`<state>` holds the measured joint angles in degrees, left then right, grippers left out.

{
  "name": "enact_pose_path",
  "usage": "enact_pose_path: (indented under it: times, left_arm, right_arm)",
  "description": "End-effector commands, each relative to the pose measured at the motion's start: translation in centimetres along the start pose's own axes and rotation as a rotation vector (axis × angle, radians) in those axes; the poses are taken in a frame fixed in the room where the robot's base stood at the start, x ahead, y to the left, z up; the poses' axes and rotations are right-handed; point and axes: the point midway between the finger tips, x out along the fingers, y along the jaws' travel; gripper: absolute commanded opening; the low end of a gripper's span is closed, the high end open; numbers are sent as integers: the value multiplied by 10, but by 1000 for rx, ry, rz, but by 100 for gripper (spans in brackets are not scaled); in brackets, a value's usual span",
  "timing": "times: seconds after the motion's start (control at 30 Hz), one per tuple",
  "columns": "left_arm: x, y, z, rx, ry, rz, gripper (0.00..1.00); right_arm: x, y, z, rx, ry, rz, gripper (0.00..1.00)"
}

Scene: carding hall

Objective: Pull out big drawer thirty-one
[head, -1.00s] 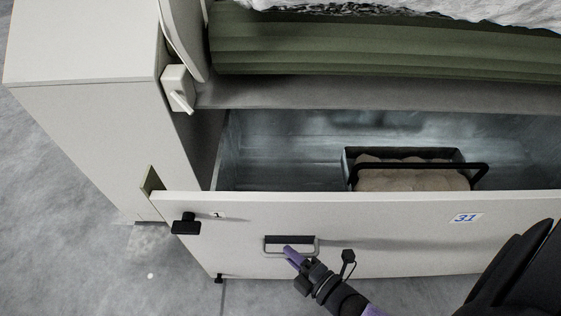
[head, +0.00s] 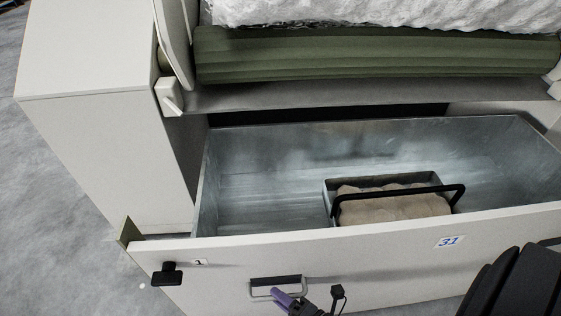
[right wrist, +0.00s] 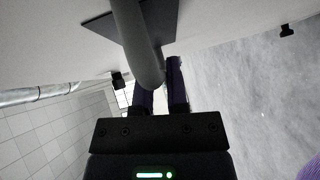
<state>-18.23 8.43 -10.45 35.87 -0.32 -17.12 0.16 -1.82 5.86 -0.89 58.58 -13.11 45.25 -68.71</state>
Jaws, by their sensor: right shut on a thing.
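Big drawer thirty-one (head: 360,262) is a wide drawer with a pale front and a "31" label (head: 448,242) at its right. It stands well out of the machine, and its grey metal inside shows. A bar handle (head: 275,282) sits on its front. My right gripper (head: 284,298) is at this handle, its purple fingers shut on the bar. In the right wrist view the handle bar (right wrist: 138,45) runs down to the two fingers (right wrist: 160,92). My left gripper is not in view.
A metal box with a black handle and a lumpy tan load (head: 395,207) sits inside the drawer. A black knob (head: 167,274) is on the front's left. A green roller (head: 380,52) and white fibre (head: 400,14) lie above. Grey floor (head: 50,180) is clear at left.

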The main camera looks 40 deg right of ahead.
Motion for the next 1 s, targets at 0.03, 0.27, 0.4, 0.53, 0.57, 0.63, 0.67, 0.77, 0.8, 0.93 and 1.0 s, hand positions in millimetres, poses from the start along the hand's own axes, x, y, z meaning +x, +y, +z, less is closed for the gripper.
enact_pose_path:
  times: [0.03,0.27,0.4,0.53,0.57,0.63,0.67,0.77,0.8,0.93,1.0]
  left_arm:
    - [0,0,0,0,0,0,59]
    - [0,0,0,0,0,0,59]
    - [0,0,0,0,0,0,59]
    - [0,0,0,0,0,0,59]
    - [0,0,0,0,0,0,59]
    - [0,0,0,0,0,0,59]
    - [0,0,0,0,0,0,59]
    - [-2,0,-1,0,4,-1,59]
    - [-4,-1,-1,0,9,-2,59]
    - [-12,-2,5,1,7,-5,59]
    - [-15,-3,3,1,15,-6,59]
  right_arm:
    - [0,-3,-2,2,3,-9,0]
    - [0,-3,-2,3,2,-9,0]
    - [0,-3,-2,2,2,-8,43]
    - [0,-2,-1,2,1,-5,52]
    - [0,-1,-1,2,1,-4,52]
    - [0,-1,-1,1,1,-3,52]
    - [0,-1,-1,1,1,-3,52]
    - [-5,0,-1,1,0,-3,52]
    - [-12,1,-1,1,-1,-4,52]
    - [-45,2,-1,1,0,-5,52]
    - [-63,2,-1,2,0,-6,52]
